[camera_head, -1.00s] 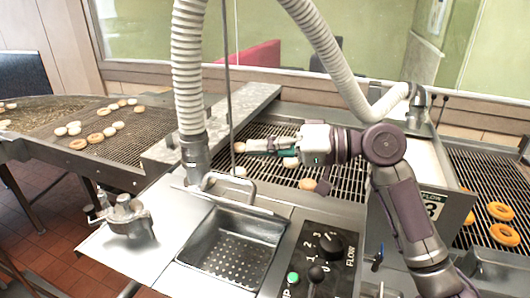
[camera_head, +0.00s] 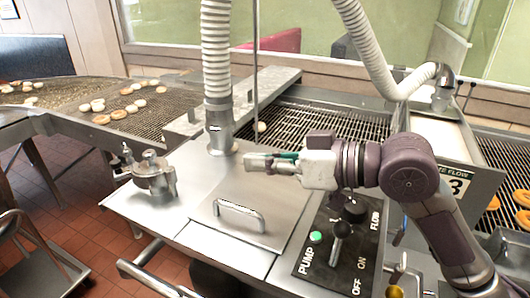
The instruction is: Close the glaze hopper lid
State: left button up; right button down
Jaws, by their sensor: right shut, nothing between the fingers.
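The glaze hopper lid (camera_head: 255,190) is a flat square metal panel with a raised bar handle (camera_head: 240,214). It lies flat over the hopper opening, and the perforated basket is hidden beneath it. My right gripper (camera_head: 250,161) comes in from the right. It is shut and empty, and shows over the back part of the lid, behind the handle. It looks apart from the handle; I cannot tell whether it touches the lid. My left gripper is not in view.
A ribbed hose (camera_head: 216,60) stands behind the lid. A control panel (camera_head: 335,250) with a knob and lever is right of it. A metal valve fitting (camera_head: 155,178) sits left. Conveyors with donuts (camera_head: 119,114) lie behind and at right.

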jog(key=shift+s+a+f, duration=0.1)
jog(key=shift+s+f, duration=0.1)
jog(key=shift+f, duration=0.05)
dwell(0.4)
